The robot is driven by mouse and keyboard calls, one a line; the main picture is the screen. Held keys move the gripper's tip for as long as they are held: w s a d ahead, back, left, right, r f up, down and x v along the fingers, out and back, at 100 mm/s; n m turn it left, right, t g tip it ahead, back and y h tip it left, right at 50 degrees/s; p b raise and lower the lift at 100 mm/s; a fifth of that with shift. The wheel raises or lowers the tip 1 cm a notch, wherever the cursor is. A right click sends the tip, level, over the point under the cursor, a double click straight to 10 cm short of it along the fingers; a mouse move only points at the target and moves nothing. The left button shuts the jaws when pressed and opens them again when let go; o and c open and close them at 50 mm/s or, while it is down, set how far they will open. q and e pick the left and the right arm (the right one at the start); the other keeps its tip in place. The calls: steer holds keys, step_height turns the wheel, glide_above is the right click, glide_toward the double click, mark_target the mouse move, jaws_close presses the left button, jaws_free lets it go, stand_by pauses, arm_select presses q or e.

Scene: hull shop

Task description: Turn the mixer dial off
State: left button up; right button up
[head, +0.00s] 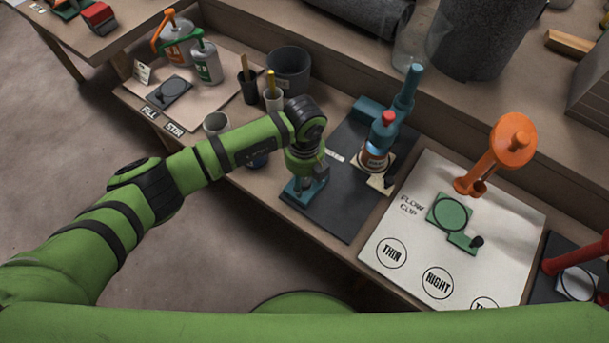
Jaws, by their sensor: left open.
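The teal mixer (404,92) stands at the back of a dark mat (328,215) on the bench. A can with an orange-brown label and red top (375,158) stands in front of it on a small pale board. A low teal block (303,195) sits at the mat's front left. My left gripper (304,186) points down right over this block, and its jaws are open. I cannot tell whether they touch it. No dial shows clearly; the gripper and wrist cover most of the block's top. My right gripper is not in view.
To the right lies a white flow-cup board (463,220) with an orange stand (495,155). Behind my left forearm are a dark bucket (288,68), cups and a board with two dispensers (177,40). The mat's front right is clear.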

arm_select(q)
steer(key=c, duration=1.1)
steer(key=shift+c, duration=0.2)
steer(key=shift+n, duration=0.4)
steer(key=n+p, duration=0.2)
steer(key=n, duration=0.2)
steer(key=shift+r+n, duration=0.1)
steer(key=shift+n, duration=0.3)
steer(key=n+p, duration=0.1)
steer(key=n, duration=0.3)
steer(key=shift+p, duration=0.35)
steer(key=shift+n, duration=0.3)
steer(key=o, duration=1.1)
steer(key=shift+o, duration=0.2)
